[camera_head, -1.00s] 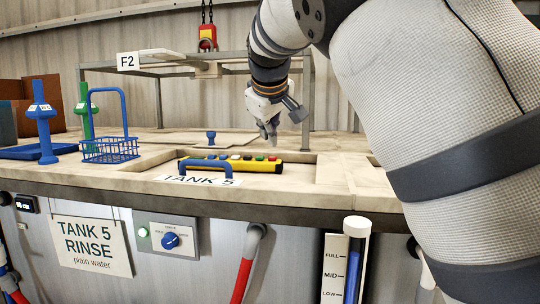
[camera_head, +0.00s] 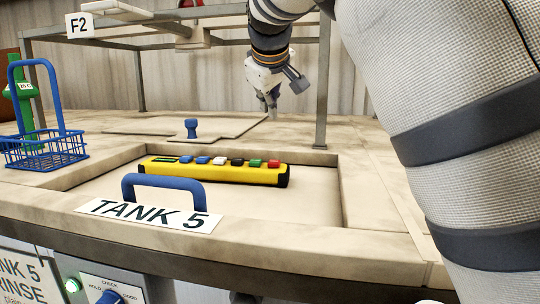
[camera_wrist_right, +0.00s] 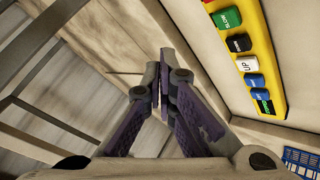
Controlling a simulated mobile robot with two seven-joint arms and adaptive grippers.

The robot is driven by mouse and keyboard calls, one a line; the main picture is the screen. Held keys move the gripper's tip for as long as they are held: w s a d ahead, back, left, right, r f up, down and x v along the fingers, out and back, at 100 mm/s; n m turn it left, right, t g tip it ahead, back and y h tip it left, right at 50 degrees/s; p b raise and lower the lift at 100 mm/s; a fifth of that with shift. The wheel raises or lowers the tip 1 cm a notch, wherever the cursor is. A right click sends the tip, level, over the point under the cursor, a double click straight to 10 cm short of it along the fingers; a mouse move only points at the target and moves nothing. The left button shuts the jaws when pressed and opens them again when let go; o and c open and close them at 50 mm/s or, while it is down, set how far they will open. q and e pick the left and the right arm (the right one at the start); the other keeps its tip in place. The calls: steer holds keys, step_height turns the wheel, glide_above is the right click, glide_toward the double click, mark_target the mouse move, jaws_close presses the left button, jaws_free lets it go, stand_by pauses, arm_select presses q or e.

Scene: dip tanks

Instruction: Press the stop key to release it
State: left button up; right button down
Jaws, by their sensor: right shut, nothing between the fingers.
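A yellow and black key pendant (camera_head: 215,173) lies in the recess on the tank top, behind the blue handle. A row of coloured keys runs along its top, with a red key (camera_head: 273,164) at the right end; its label is not readable. In the right wrist view the pendant (camera_wrist_right: 265,52) runs along the upper right, with a green SLOW key (camera_wrist_right: 228,19) and a white UP key (camera_wrist_right: 247,63). My right gripper (camera_head: 268,104) is shut and empty, up beyond the pendant's right half, apart from it. It also shows in the right wrist view (camera_wrist_right: 163,72).
A blue handle (camera_head: 163,181) stands behind the TANK 5 label (camera_head: 150,214). A blue knob (camera_head: 191,128) is on the lid behind. A blue basket (camera_head: 45,150) stands at left. A metal frame (camera_head: 321,80) rises at the back. The recess right of the pendant is clear.

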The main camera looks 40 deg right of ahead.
mark_target(270, 162)
steer(key=shift+f, duration=4.25)
steer(key=shift+f, duration=0.4)
steer(key=shift+f, duration=0.5)
steer(key=shift+r, duration=0.9)
